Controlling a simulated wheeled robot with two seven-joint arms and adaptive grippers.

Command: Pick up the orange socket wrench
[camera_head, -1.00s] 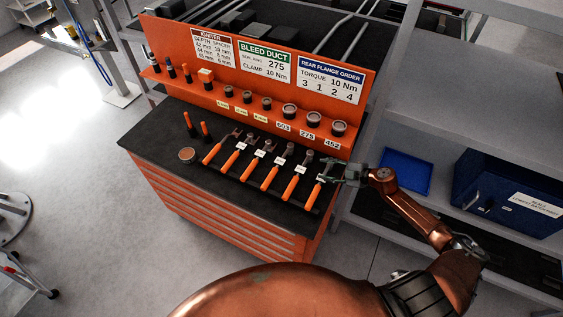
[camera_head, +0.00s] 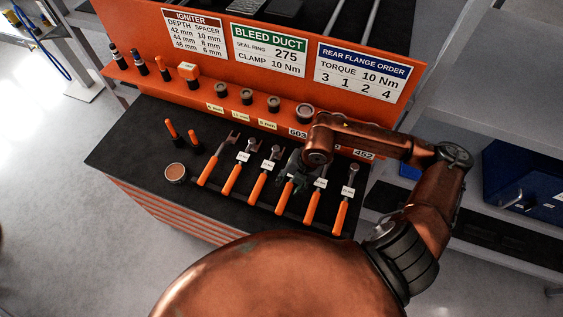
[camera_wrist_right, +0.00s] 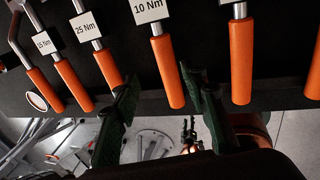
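Several orange-handled wrenches lie side by side on the black cart top. The one labelled 10 Nm shows its orange handle (camera_head: 284,195) just below my right gripper (camera_head: 294,168). In the right wrist view that handle (camera_wrist_right: 166,72) lies between the two dark green fingers of my right gripper (camera_wrist_right: 164,92). The fingers are apart and do not visibly grip it. The wrench labelled 25 Nm (camera_wrist_right: 107,65) lies to its left, and another orange handle (camera_wrist_right: 241,62) to its right. My right arm hides the 10 Nm wrench's head in the head view. My left gripper is out of view.
The orange back panel (camera_head: 288,65) with signs rises behind the wrenches. Its ledge carries several sockets, one a ring (camera_head: 305,112). A round tin (camera_head: 175,173) and two small orange-handled tools (camera_head: 171,129) stand at left. Grey shelving with a blue bin (camera_head: 525,185) stands at right.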

